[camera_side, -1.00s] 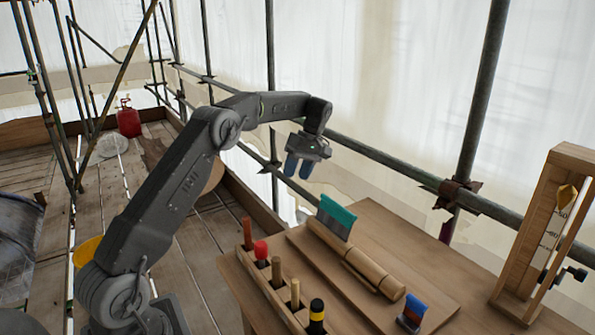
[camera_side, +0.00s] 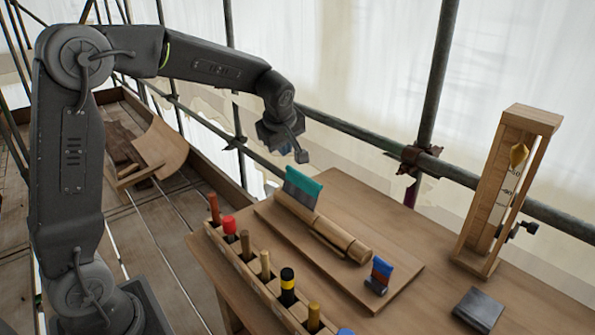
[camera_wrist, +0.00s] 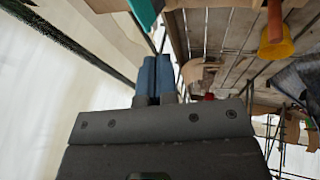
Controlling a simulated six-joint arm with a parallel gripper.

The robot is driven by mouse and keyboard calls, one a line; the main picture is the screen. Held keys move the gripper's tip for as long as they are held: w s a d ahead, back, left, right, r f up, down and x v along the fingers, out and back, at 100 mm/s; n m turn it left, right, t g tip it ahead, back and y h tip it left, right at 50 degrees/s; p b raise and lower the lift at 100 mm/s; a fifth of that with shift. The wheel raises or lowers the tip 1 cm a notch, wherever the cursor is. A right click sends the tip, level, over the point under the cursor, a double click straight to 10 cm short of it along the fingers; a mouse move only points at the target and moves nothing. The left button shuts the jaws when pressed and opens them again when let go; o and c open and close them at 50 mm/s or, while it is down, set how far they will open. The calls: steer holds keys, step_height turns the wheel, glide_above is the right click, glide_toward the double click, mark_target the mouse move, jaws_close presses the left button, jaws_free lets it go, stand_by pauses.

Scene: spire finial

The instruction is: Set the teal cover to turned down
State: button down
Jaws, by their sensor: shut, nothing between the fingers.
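The teal cover (camera_side: 306,185) is a flat plate standing up, tilted, at the far-left end of a wooden cylinder (camera_side: 333,235) on a wooden board (camera_side: 385,292). A grey strip shows along its lower edge. My gripper (camera_side: 301,157) is in the air just above the cover in the side picture; a gap shows between them. My gripper's blue fingers (camera_wrist: 156,65) are together and empty in the wrist view. A teal piece (camera_wrist: 146,12), likely the cover, shows at the top edge there, beyond the fingertips and slightly left. The cover's far face is hidden.
A rack (camera_side: 240,268) of several upright tools stands along the front-left table edge. A blue-and-red piece (camera_side: 380,276) sits at the board's right end. A wooden gauge frame (camera_side: 502,195) stands at the right, with a dark block (camera_side: 478,309) near it. Scaffold rails run behind.

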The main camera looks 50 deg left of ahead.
glide_toward(300, 176)
step_height(300, 176, down, 5)
steer(key=a, duration=0.2)
steer(key=shift+w+f, duration=0.5)
steer(key=shift+w, duration=0.25)
steer(key=shift+w, duration=0.1)
steer(key=shift+w, duration=0.25)
